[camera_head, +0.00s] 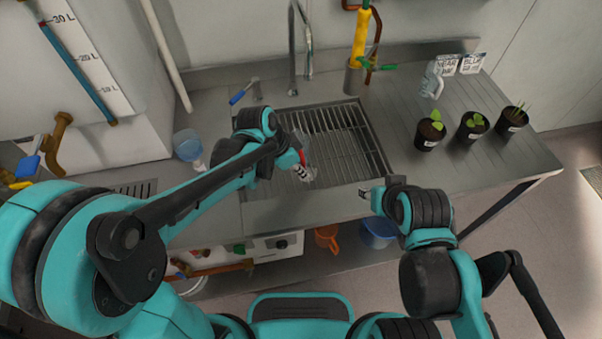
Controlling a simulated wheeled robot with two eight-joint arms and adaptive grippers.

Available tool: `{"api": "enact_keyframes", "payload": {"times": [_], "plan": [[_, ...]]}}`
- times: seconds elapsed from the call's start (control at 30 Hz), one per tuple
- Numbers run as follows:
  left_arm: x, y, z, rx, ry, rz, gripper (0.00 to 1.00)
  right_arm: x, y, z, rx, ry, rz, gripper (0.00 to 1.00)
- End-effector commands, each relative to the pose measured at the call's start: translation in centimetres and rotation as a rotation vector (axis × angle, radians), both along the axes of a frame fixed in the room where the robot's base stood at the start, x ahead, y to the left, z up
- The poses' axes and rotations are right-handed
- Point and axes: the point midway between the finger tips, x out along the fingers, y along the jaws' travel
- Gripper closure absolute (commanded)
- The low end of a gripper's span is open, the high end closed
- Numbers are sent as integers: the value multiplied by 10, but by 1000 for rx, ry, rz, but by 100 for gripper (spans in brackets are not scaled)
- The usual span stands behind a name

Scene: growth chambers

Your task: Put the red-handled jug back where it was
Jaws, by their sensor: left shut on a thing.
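My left gripper (299,169) is shut on the red-handled jug, over the near left part of the sink grate. A red bit of the jug's handle (302,157) shows at the fingers. The jug's body looks clear and is hard to make out against the grate; my arm and gripper hide part of it. I cannot tell whether it touches the grate. My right gripper (366,193) is near the counter's front edge, right of the left one, with no object seen in it; its fingers are too small to read.
The sink grate (345,140) lies under a tall faucet (292,50). A clear blue-tinted jug (187,145) stands at left. Three potted plants (430,133) and a pale jug (432,82) stand at right. An orange jug (327,238) and a blue tub (378,232) sit below the counter.

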Motion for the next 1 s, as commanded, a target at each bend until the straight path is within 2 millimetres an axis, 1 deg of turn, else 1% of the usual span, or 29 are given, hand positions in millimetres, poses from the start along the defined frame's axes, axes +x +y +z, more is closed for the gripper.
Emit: {"api": "enact_keyframes", "payload": {"times": [0.03, 0.07, 0.3, 0.43, 0.47, 0.5, 0.53, 0.87, 0.97, 1.0], "plan": [[0, 0, -10, 0, 0, 0, 100, 0, 0, -7, 0, 0, 0, 60], [0, 0, -12, 0, 0, 0, 100, 0, 0, -7, 0, 0, 0, 60], [0, 0, -11, 0, 0, 0, 100, 0, 0, -5, 0, 0, 0, 60], [0, 0, -15, 0, 0, 0, 100, 0, 0, -9, 0, 0, 0, 60], [0, 0, -15, 0, 0, 0, 87, 0, 0, -9, 0, 0, 0, 60], [0, 0, -15, 0, 0, 0, 77, 0, 0, -8, 0, 0, 0, 60], [0, 0, -14, 0, 0, 0, 69, 0, 0, -8, 0, 0, 0, 60], [0, 0, -13, 0, 0, 0, 69, 0, 0, -6, 0, 0, 0, 60], [-1, 2, -4, 0, 0, 1, 69, 0, 0, -2, 0, 0, 0, 60], [-2, 4, 1, 0, 0, 2, 69, 0, 0, 1, 0, 0, 0, 60]]}}
